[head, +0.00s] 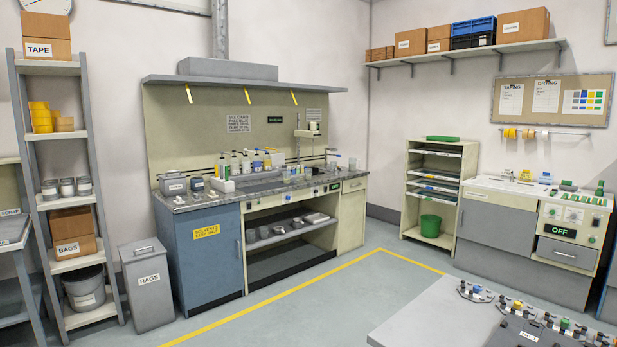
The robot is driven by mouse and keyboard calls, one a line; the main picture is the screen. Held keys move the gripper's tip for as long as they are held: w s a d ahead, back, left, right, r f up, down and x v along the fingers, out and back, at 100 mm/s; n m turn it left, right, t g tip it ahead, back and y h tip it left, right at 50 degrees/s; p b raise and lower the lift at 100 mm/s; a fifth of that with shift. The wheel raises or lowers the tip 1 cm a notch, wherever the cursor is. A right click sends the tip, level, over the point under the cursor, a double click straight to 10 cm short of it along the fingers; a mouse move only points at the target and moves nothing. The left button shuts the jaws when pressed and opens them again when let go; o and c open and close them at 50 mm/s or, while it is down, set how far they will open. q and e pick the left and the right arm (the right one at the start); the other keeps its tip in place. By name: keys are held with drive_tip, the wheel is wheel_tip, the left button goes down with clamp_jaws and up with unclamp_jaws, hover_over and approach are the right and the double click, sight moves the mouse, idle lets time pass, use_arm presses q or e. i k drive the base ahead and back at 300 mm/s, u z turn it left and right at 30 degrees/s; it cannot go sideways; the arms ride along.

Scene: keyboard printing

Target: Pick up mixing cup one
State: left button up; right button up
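Mixing cup one cannot be picked out by a label from here. Small cups and containers (308,172) stand on the right part of the speckled counter (207,202), too small to tell apart. Several grey round cups or pots (264,232) stand on the open shelf under the counter. Neither of my grippers is in view.
Bottles (246,163) line the counter's back. A blue cabinet (207,255) and a rags bin (147,285) stand at its left. A grey table (425,315) with small parts is at the lower right. Open floor (340,310) lies before the counter, crossed by a yellow line.

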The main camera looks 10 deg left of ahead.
sight(307, 172)
drive_tip(key=u, duration=0.65)
drive_tip(key=i, duration=4.05)
drive_tip(key=z, duration=1.25)
drive_tip(key=i, duration=4.2)
drive_tip(key=u, duration=1.05)
